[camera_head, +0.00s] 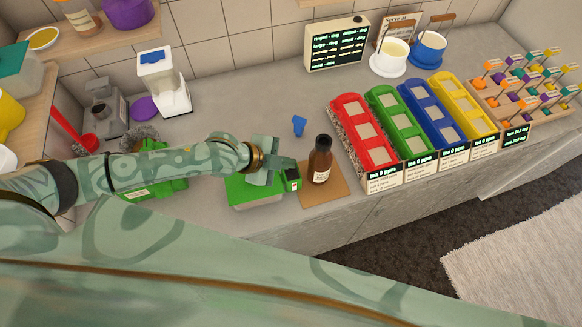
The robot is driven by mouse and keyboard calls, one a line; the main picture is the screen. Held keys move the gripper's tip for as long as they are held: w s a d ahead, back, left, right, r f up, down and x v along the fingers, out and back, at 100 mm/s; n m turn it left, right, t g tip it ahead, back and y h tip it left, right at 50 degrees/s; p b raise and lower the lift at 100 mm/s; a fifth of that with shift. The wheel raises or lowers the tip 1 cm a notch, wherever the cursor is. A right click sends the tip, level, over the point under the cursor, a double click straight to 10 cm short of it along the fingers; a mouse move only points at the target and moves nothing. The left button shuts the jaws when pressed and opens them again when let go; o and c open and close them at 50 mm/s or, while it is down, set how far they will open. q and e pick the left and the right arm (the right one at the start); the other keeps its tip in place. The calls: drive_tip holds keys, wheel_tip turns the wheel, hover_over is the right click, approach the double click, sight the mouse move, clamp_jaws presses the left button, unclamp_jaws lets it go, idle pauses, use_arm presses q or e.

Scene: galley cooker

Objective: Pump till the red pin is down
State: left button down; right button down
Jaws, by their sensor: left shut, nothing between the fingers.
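A green box-shaped unit (240,193), which I take to be the cooker, sits near the front edge of the grey counter. At its right end is a small dark panel (293,175) with a white and red mark below it; I cannot tell the height of any red pin. My left gripper (282,170) is over the right part of the unit, shut and empty, close to the panel. I cannot tell whether it touches. The gripper and forearm hide part of the unit's top and any pump knob. My right gripper is out of view.
A brown bottle (320,160) stands on a brown board (334,186) just right of the unit. A blue piece (299,125) lies behind. Red, green, blue and yellow racks (365,137) stand further right. Another green object (165,185) is partly under my left arm.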

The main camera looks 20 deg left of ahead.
sight(286, 171)
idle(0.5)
use_arm(q)
drive_tip(key=shift+f, duration=0.1)
drive_tip(key=shift+f, duration=0.3)
drive_tip(key=shift+f+b, duration=0.55)
drive_tip(key=shift+f, duration=0.1)
idle(0.8)
idle(0.3)
drive_tip(key=shift+r+p, duration=1.05)
drive_tip(key=shift+p, duration=0.05)
wheel_tip(286, 171, up, 5)
drive_tip(key=p, duration=0.5)
drive_tip(key=shift+r, duration=0.15)
